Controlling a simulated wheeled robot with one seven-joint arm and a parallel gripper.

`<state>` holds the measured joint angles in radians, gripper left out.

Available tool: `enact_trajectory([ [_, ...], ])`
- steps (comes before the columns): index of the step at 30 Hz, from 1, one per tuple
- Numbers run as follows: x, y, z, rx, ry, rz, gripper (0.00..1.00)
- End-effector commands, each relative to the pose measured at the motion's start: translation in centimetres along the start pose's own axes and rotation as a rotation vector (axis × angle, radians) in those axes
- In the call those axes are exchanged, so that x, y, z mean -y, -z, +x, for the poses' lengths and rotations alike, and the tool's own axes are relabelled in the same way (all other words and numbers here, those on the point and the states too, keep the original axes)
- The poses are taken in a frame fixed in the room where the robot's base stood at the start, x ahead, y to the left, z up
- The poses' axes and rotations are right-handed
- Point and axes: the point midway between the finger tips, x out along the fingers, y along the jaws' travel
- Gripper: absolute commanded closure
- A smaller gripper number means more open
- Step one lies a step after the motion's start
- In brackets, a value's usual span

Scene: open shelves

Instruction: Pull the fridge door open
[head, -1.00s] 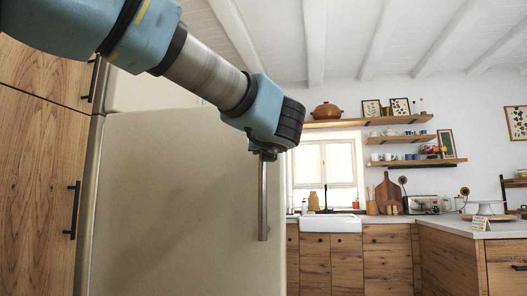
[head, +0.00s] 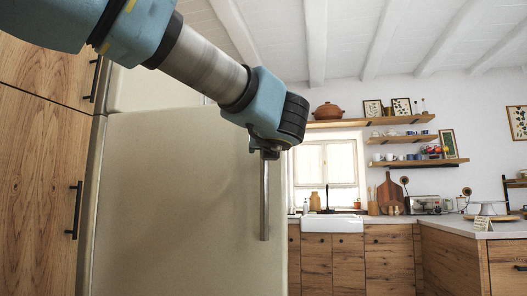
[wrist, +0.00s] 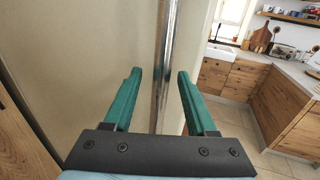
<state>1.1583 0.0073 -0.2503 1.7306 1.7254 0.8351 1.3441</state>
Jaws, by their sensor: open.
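The cream fridge door (head: 170,190) fills the left middle of the head view and looks closed. Its long vertical metal handle (head: 264,203) is near the door's right edge. In the wrist view the handle (wrist: 168,62) runs down between the two green fingers of my gripper (wrist: 157,92). The fingers are open, one on each side of the handle, with a gap to it on both sides. In the head view my wrist covers the top of the handle, and the fingers cannot be made out.
Wooden cabinets (head: 35,180) with black handles stand left of the fridge. To the right are a white sink (head: 332,224), wooden base cabinets (head: 390,262) and wall shelves (head: 400,138). Tiled floor (wrist: 235,115) shows free in front of the counter.

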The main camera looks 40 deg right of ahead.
Motion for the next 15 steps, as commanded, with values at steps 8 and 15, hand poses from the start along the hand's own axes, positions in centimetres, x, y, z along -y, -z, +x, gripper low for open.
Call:
enact_trajectory([
  [8, 0.0, 0.0, -5.6, 0.003, 0.003, 0.0, 0.43],
  [15, 0.0, 0.1, -8.7, 0.001, 0.0, 0.001, 0.43],
])
